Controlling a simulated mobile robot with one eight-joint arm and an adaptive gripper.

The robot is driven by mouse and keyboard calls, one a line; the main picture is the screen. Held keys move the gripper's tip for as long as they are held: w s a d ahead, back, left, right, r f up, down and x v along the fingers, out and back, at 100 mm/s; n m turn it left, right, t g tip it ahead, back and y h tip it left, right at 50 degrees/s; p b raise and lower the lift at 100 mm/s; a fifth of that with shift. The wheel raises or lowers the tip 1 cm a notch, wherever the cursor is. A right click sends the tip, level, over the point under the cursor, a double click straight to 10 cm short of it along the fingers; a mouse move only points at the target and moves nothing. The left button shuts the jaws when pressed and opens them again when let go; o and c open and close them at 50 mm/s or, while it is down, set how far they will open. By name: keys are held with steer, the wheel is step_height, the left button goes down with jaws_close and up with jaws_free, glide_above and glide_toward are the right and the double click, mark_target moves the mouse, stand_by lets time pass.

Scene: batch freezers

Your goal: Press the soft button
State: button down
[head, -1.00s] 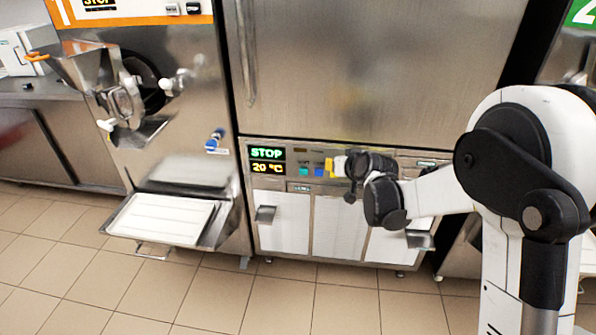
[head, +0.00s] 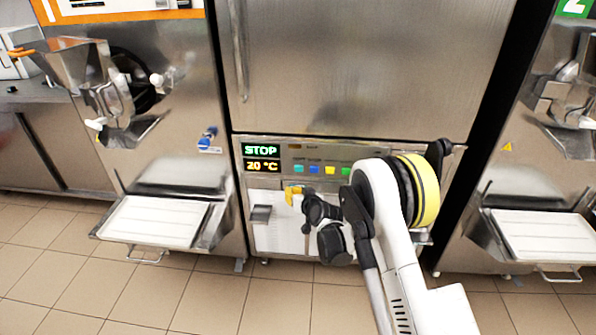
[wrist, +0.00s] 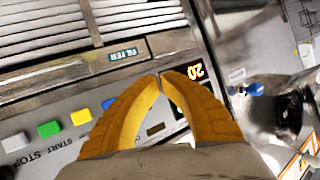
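The freezer control panel (head: 320,154) has a row of coloured buttons: cyan (head: 298,168), blue (head: 314,169), yellow (head: 330,170) and green (head: 345,171). In the wrist view the blue (wrist: 108,104), yellow (wrist: 80,117), green (wrist: 48,129) and white (wrist: 15,142) buttons show left of my fingers. START and STOP labels are readable; I cannot read which button is soft. The cyan one appears hidden behind my fingers. My gripper (head: 293,190) has yellow fingers with tips together (wrist: 160,76) and nothing between them. It is just below the panel's left part; contact cannot be told.
The display (head: 262,158) reads STOP and 20 °C. White panels with a handle (head: 261,214) lie below. A machine with a white tray (head: 155,220) stands left, another with a tray (head: 545,236) right. The tiled floor in front is clear.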

steer(key=shift+w, duration=0.1)
steer(key=shift+w+d, duration=0.15)
steer(key=shift+w, duration=4.2)
steer(key=shift+w, duration=0.4)
steer(key=shift+w, duration=0.5)
steer(key=shift+s, duration=0.95)
steer(key=shift+s, duration=2.5)
